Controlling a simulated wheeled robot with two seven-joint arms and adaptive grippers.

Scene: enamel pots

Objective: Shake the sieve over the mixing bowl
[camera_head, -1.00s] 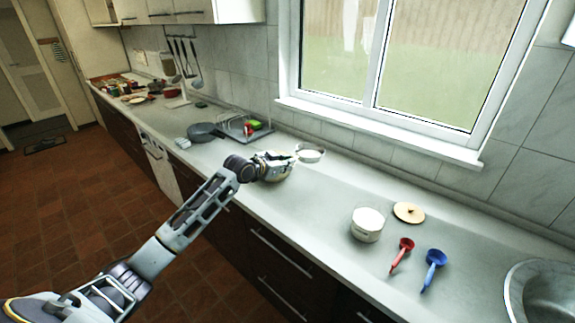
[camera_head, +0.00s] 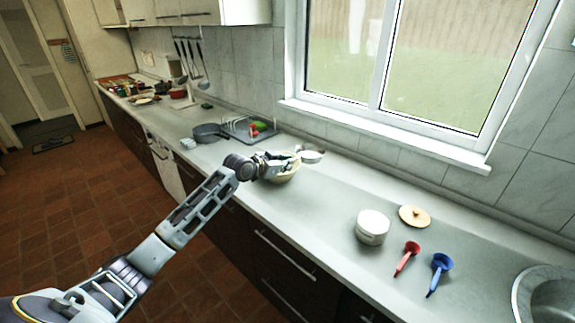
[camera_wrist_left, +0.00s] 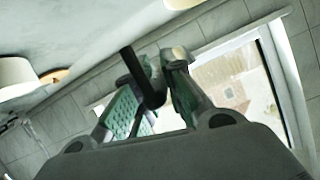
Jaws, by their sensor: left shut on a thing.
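My left gripper (camera_head: 280,163) is shut on the dark handle (camera_wrist_left: 141,76) of the sieve, which runs between its fingers in the left wrist view. The sieve's round, pale head (camera_head: 311,154) sticks out to the right of the gripper in the head view. The cream mixing bowl (camera_head: 287,176) stands on the counter just below the gripper, partly hidden by it. The sieve head appears near the bowl's upper right side; whether it is directly over the bowl I cannot tell. My right gripper is not in view.
A white pot (camera_head: 372,228), a wooden lid (camera_head: 414,216), a red funnel (camera_head: 408,257) and a blue funnel (camera_head: 439,272) are on the counter at right. A sink (camera_head: 545,300) is beyond them. A dark pan (camera_head: 210,132) and a dish rack (camera_head: 243,128) stand behind left.

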